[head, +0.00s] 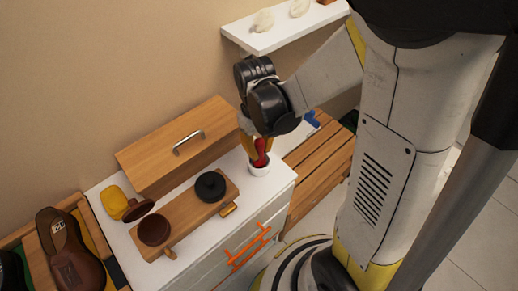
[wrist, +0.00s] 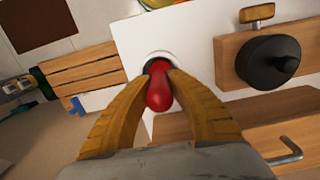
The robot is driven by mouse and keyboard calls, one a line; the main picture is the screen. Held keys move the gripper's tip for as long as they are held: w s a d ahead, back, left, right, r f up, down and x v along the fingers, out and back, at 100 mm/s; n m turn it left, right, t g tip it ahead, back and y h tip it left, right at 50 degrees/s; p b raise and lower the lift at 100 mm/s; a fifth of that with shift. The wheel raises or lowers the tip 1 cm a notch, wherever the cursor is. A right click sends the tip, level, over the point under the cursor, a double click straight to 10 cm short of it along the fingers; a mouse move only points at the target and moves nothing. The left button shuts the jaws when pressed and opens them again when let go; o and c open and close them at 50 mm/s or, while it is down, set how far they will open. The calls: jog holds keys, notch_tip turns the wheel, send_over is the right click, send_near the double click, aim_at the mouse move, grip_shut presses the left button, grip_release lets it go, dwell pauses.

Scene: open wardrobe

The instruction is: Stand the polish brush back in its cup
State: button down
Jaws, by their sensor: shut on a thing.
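The polish brush shows as a red handle (head: 261,152) in the head view and a red rounded end (wrist: 159,92) in the wrist view. My gripper (wrist: 160,80) has its yellow fingers shut on the red handle. The white cup (head: 259,168) stands on the white cabinet top near its right corner. The brush is upright over the cup, and its lower end seems to be inside the rim. In the wrist view the cup's rim (wrist: 158,55) shows behind the handle. The brush's lower end is hidden, so I cannot tell whether it touches the bottom.
A wooden box (head: 175,150) stands behind. A slatted bench (head: 315,170) is to the right. A white shelf (head: 285,30) hangs above.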

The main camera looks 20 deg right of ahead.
jog(key=shift+f, duration=0.15)
jog(key=c, duration=1.3)
grip_release()
jog(key=shift+c, duration=0.2)
jog(key=r+p, duration=0.1)
jog(key=r, duration=0.2)
jog(key=r+p, duration=0.1)
jog(key=r, duration=0.3)
jog(key=r+p, duration=0.2)
jog(key=r, duration=0.2)
jog(key=shift+w+a+r, duration=0.1)
jog(key=shift+w+r, duration=0.15)
jog(key=shift+w, duration=0.05)
jog(key=shift+r, duration=0.7)
jog(key=s+r+m+t, duration=0.3)
jog(key=s+r+t, duration=0.3)
jog(key=r+t, duration=0.1)
jog(key=shift+r+t, duration=0.4)
jog(key=shift+r, duration=0.1)
